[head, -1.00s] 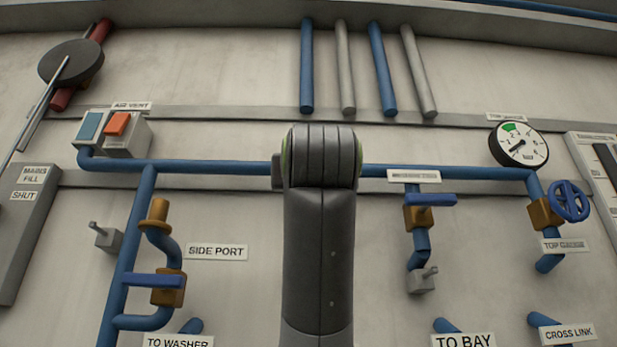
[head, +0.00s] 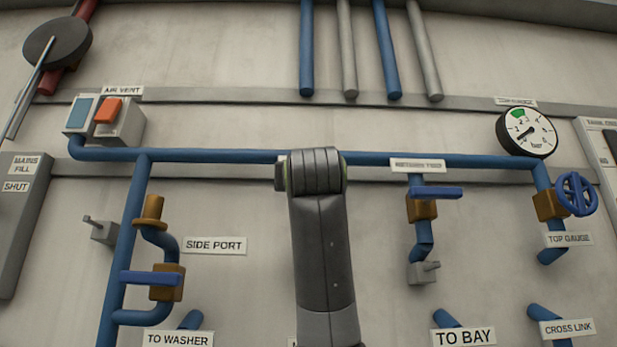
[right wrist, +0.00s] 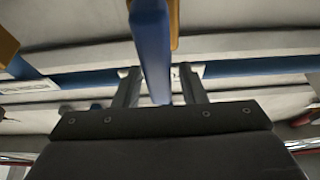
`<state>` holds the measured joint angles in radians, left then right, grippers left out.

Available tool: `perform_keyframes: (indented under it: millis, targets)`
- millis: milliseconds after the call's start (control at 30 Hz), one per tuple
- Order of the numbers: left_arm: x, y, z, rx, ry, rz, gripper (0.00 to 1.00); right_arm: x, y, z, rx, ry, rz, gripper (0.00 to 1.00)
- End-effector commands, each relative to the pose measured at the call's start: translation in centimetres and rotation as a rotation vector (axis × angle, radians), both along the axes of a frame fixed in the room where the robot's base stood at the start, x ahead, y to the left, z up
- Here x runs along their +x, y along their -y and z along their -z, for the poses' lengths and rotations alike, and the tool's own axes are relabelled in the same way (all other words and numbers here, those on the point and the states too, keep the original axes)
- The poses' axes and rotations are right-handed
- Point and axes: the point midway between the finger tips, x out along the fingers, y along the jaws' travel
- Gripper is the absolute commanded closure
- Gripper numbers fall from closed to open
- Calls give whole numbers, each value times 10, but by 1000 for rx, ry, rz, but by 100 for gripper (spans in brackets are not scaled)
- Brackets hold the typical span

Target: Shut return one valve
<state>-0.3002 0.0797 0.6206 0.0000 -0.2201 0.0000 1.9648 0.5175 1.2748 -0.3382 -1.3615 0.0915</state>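In the right wrist view a blue bar, which looks like a valve lever (right wrist: 152,50), runs between the two fingers of my right gripper (right wrist: 160,88). The fingers are apart, with a gap on each side of the bar. An orange-brown part (right wrist: 174,22) shows beside the bar at the top. I cannot read a label there. In the head view no label for return one is readable. A brown valve with a level blue lever (head: 436,192) stands right of my grey arm, under a label (head: 418,165) too blurred to read. My left gripper is in neither view.
My arm covers the middle of the panel in the head view. A side port valve (head: 167,282) with a blue lever is at left. A gauge (head: 527,132) and a blue handwheel (head: 576,194) are at right. A blue pipe (head: 220,155) crosses the panel.

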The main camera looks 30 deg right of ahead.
Motion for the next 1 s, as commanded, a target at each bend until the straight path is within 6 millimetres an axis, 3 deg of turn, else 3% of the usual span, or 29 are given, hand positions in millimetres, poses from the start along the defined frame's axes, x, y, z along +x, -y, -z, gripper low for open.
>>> perform_keyframes:
  millis: [33, 267, 667, 1000]
  targets:
    - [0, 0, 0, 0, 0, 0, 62, 0, 0, 0, 0, 0, 0, 70]
    - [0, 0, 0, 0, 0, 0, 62, 0, 0, 0, 0, 0, 0, 100]
    - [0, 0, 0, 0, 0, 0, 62, -1, 1, 0, 57, 35, 0, 100]
    - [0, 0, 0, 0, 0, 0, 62, -5, 6, 0, 278, 171, -1, 100]
